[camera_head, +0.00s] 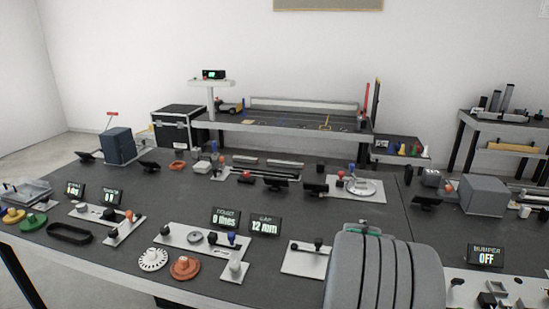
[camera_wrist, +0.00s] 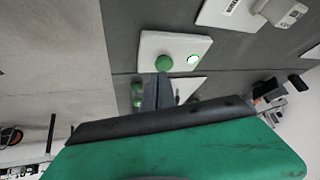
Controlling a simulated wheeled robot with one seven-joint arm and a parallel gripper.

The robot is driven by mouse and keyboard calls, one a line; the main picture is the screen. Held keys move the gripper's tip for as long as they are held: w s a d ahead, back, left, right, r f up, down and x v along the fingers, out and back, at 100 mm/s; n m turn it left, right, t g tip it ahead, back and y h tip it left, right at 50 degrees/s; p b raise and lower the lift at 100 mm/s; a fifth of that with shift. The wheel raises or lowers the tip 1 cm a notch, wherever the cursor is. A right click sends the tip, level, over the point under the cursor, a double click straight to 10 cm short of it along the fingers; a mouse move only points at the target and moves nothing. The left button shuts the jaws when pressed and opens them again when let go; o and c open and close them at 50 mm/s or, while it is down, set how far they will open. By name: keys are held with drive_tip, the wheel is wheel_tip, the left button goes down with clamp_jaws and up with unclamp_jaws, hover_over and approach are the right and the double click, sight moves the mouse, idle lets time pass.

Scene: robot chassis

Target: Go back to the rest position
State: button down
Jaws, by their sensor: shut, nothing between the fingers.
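My gripper (camera_wrist: 158,90) shows in the wrist view as dark, narrow fingers beyond a wide green and black body. The fingers are shut with nothing between them. They point toward a white plate (camera_wrist: 200,45) with a green knob (camera_wrist: 165,63) and a small lit green-white button (camera_wrist: 194,60). The fingertips appear close to the knob in the picture; I cannot tell whether they touch it. In the head view my grey, ribbed arm covers the lower right, and the gripper itself is not visible there.
A dark table (camera_head: 120,255) carries several small fixtures and displays, including one reading OFF (camera_head: 486,255). A grey box (camera_head: 484,194) stands at the right and a blue-grey box (camera_head: 119,146) at the back left. A second workbench (camera_head: 280,128) stands behind.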

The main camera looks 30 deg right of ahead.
drive_tip(key=a+f+n+y, duration=0.1)
drive_tip(key=a, duration=0.1)
drive_tip(key=a+f+n+y, duration=0.1)
drive_tip(key=a+f+n, duration=0.2)
drive_tip(key=a+f, duration=0.1)
drive_tip(key=shift+s+a+y, duration=0.35)
drive_tip(key=shift+y, duration=0.05)
drive_tip(key=w+a+r+n+t+y, duration=0.1)
drive_tip(key=w+a+r+n, duration=0.2)
drive_tip(key=a, duration=0.9)
drive_tip(key=w+a+r+n+t+y+p, duration=0.1)
drive_tip(key=w+a+r+n+t, duration=0.1)
drive_tip(key=a+r+n, duration=0.3)
drive_tip(key=w+a+r+n+t+y, duration=0.1)
drive_tip(key=w+a+r+n, duration=0.4)
drive_tip(key=a, duration=1.6)
drive_tip(key=n+y, duration=0.1)
drive_tip(key=n, duration=0.4)
drive_tip(key=shift+n+t+p, duration=0.3)
drive_tip(key=shift+t+p, duration=0.1)
drive_tip(key=shift+w, duration=0.1)
